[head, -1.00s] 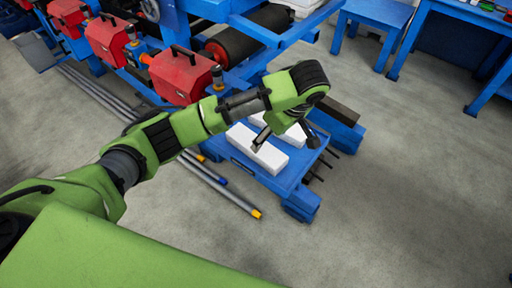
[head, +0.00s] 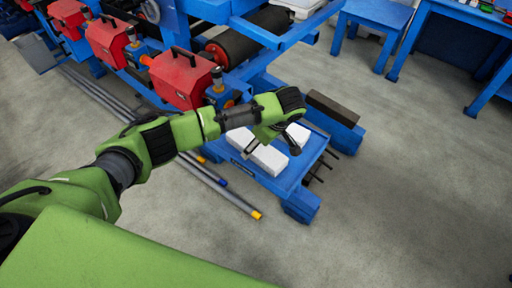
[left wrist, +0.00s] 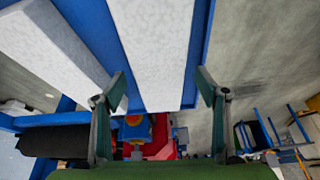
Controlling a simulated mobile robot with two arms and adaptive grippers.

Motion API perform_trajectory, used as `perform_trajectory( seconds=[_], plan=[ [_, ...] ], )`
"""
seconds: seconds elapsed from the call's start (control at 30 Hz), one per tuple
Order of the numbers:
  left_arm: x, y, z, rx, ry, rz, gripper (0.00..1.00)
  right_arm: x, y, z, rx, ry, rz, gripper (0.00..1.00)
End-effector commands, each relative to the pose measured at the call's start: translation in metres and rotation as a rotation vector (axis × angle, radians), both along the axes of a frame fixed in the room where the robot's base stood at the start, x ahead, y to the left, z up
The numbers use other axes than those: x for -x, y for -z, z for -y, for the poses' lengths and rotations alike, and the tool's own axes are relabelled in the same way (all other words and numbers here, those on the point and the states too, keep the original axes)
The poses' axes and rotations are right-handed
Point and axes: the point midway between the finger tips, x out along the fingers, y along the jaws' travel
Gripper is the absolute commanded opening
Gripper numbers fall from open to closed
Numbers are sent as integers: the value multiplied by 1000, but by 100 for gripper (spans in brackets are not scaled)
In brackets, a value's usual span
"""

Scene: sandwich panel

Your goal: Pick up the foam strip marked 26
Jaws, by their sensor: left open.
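Two white foam strips lie side by side on a blue tray (head: 287,181). The nearer strip (head: 270,159) shows partly under my left gripper (head: 271,150), and the farther strip (head: 239,137) is partly hidden by my arm. In the left wrist view my left gripper (left wrist: 162,92) is open, with one finger on each side of a white strip (left wrist: 155,48). A second strip (left wrist: 50,40) lies to the left, outside the fingers. I cannot tell whether the fingers touch the strip. No number is readable on either strip.
The tray belongs to a blue machine frame with a black roller (head: 238,43) and red boxes (head: 182,74). A dark brown bar (head: 333,107) lies behind the tray. Long rods (head: 222,187) lie on the floor. The floor to the right is clear.

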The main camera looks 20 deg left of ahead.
Motion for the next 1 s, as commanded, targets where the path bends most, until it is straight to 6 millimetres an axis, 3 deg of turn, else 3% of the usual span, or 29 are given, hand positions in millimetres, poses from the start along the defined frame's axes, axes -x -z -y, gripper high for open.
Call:
perform_trajectory(
  seconds=[0.2,0.43,0.6,1.0],
  plan=[
    [-4,20,-8,1,-1,1,67,0,-4,0,0,0,0,0],
    [-4,21,-8,0,0,1,67,0,-4,0,0,0,1,0],
    [-4,21,-8,0,0,1,25,-1,-4,0,0,0,1,0],
    [-5,18,-8,1,0,2,25,-1,-3,0,0,0,1,0]
  ],
)
